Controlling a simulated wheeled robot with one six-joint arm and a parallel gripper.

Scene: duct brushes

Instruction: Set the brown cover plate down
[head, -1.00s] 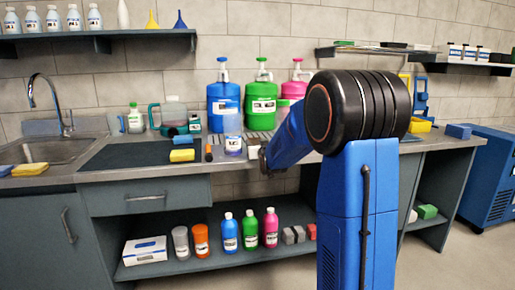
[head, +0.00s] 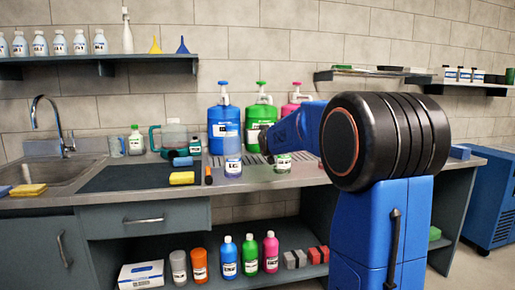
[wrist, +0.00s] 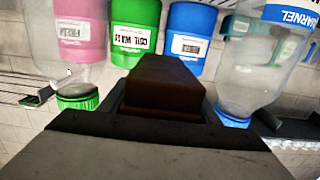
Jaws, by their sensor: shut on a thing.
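The brown cover plate (wrist: 163,82) shows in the wrist view as a dark brown block at the middle, held in my gripper (wrist: 165,100). My gripper is shut on it. In the head view my gripper (head: 266,141) is above the counter, in front of the green jug and between two clear bottles. I cannot make out the plate in the head view. The wrist view is upside down and shows no surface touching the plate.
A clear bottle with a blue cap (wrist: 250,75) and one with a green cap (wrist: 70,65) flank the gripper closely. Blue (head: 224,125), green (head: 262,114) and pink (head: 297,98) jugs stand behind.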

